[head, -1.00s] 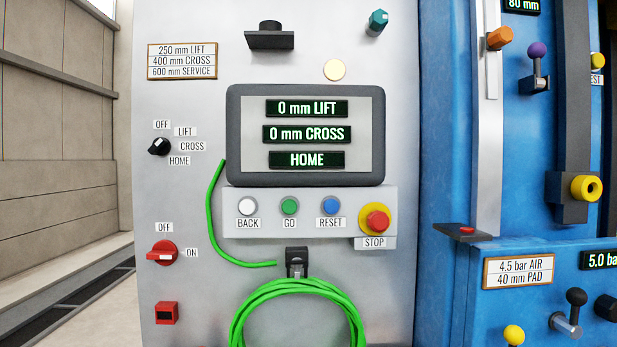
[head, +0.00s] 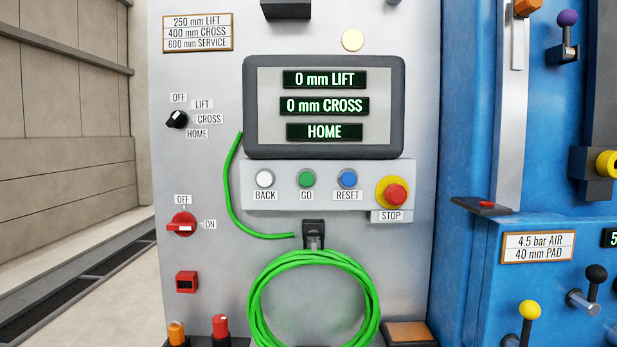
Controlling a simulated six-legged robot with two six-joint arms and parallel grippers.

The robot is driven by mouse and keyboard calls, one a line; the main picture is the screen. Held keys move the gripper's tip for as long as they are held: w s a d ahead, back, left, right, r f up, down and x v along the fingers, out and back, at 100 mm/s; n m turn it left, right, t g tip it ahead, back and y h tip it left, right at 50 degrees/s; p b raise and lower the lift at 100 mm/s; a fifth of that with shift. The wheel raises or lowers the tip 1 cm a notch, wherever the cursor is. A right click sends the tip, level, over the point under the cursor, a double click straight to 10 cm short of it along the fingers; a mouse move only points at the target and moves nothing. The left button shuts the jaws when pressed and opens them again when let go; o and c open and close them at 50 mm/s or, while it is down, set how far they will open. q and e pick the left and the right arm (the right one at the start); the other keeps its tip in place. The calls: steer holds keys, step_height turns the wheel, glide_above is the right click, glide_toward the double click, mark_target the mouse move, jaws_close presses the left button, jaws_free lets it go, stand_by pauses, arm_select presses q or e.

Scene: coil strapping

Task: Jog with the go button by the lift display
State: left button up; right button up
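The lift display (head: 266,100) is a dark-framed panel on the grey cabinet in the head view. Its green readouts say 0 mm LIFT, 0 mm CROSS and HOME. The green go button (head: 306,178), labelled GO, sits on a pale strip below the display. A white BACK button (head: 264,178) is to its left and a blue RESET button (head: 347,178) to its right. Neither of my grippers shows in the view, and nothing covers the go button.
A red stop button (head: 396,194) on a yellow base stands right of RESET. A coiled green cable (head: 262,287) hangs below on a black hook. A black selector knob (head: 177,119) and a red rotary switch (head: 182,224) are at the left. Blue machinery (head: 463,150) stands at the right.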

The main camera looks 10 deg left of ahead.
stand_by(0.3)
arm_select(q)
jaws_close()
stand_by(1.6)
